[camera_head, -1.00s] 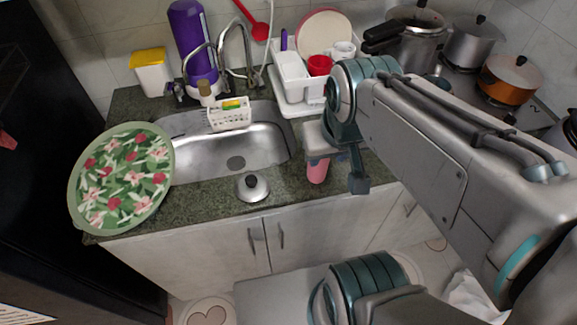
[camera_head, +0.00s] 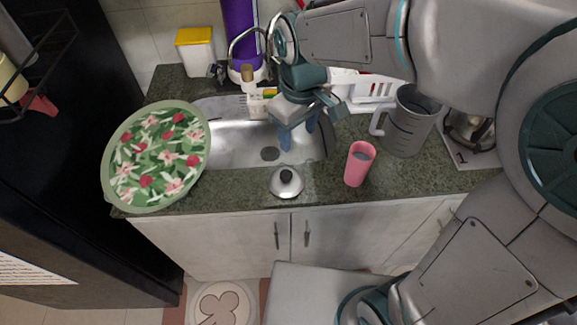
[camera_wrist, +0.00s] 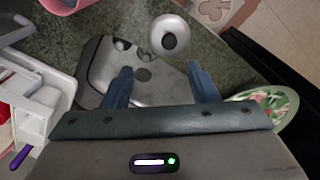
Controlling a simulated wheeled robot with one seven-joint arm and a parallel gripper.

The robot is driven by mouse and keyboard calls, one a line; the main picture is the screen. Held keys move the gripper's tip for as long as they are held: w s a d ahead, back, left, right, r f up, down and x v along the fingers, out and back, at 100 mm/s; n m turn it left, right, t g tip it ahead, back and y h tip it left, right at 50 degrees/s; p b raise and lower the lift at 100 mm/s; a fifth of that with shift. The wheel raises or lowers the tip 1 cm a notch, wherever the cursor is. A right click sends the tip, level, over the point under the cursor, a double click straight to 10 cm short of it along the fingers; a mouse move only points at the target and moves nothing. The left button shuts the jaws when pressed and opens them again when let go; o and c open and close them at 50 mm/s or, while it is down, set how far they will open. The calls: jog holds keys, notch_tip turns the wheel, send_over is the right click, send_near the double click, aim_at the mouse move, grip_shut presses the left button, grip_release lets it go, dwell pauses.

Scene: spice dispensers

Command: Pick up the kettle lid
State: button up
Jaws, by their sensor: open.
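The kettle lid (camera_head: 287,182) is a round silver lid with a black knob. It lies on the green stone counter at the front edge of the sink. It also shows at the top of the wrist view (camera_wrist: 170,36), beyond my fingertips. My gripper (camera_head: 299,138) is over the right part of the sink, behind and above the lid. In the wrist view its two blue fingers (camera_wrist: 160,74) are spread apart with nothing between them.
A pink cup (camera_head: 359,164) and a grey jug (camera_head: 408,125) stand right of the lid. A floral tray (camera_head: 157,157) lies on the left. A dish rack (camera_head: 376,88) is behind the sink on the right. The counter immediately around the lid is clear.

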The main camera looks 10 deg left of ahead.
jog(key=a+f+n, duration=0.1)
jog(key=a+f, duration=0.1)
jog(key=a, duration=0.1)
send_over(286, 173)
jog(key=f, duration=0.7)
jog(key=shift+s+a+p, duration=0.2)
jog(key=shift+a+p, duration=0.05)
jog(key=shift+p, duration=0.05)
jog(key=shift+w+d+f+p, duration=0.1)
jog(key=shift+f+p, duration=0.3)
jog(key=shift+f, duration=1.1)
jog(key=shift+w+d+f+p, duration=0.1)
jog(key=shift+f+p, duration=0.25)
jog(key=shift+f, duration=1.15)
jog(key=shift+c, duration=0.3)
jog(key=c, duration=1)
